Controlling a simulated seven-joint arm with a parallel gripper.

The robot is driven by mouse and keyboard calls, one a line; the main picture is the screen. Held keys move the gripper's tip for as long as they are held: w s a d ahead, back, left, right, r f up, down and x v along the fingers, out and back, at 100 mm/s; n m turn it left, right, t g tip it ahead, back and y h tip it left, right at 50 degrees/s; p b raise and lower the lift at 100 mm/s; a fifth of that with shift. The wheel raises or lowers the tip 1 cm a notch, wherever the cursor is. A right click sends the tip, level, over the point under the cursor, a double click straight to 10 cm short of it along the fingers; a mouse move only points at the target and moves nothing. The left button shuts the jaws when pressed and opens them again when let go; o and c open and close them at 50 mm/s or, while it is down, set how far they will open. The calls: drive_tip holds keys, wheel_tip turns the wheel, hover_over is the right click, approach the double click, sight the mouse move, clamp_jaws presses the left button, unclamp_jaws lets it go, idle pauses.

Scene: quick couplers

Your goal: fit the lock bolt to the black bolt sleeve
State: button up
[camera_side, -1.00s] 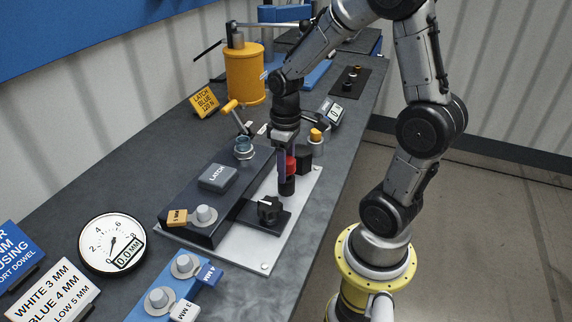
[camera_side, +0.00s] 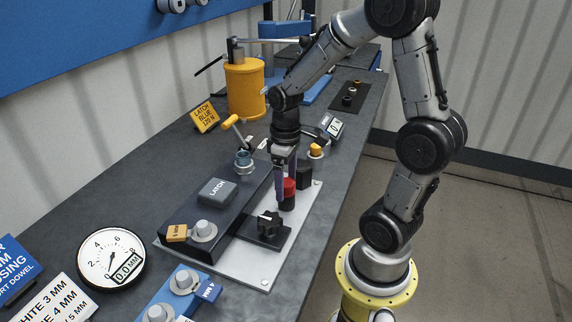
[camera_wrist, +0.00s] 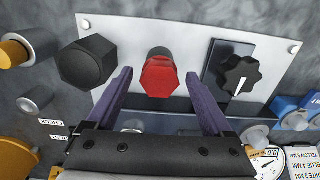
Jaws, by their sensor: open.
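The lock bolt shows as a red hexagonal head (camera_side: 289,187), seen from above in the wrist view (camera_wrist: 160,77). It stands upright on a black cylinder (camera_side: 287,204), apparently the bolt sleeve, whose edge also shows in the wrist view (camera_wrist: 159,52). How deep the bolt sits inside is hidden. My gripper (camera_wrist: 159,75) is open, with one purple finger on each side of the red head. Gaps show between the head and both fingers in the wrist view. In the side view my gripper (camera_side: 286,182) is low over the bolt.
A black hexagonal post (camera_wrist: 87,63) stands close beside the bolt on the white plate (camera_side: 250,270). A black star knob (camera_side: 268,222) on a dark block is on its other side. A dark housing with a grey LATCH block (camera_side: 217,192) lies to the left.

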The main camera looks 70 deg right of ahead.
sight(286, 182)
wheel_tip(286, 182, up, 13)
drive_tip(key=shift+r, duration=0.2)
idle(0.5)
drive_tip(key=s+a+t, duration=0.5)
drive_tip(key=s+a, duration=0.3)
drive_tip(key=a, duration=0.3)
drive_tip(key=shift+s+r+t, duration=0.15)
drive_tip(key=shift+s+t, duration=0.15)
drive_tip(key=shift+s, duration=0.05)
idle(0.9)
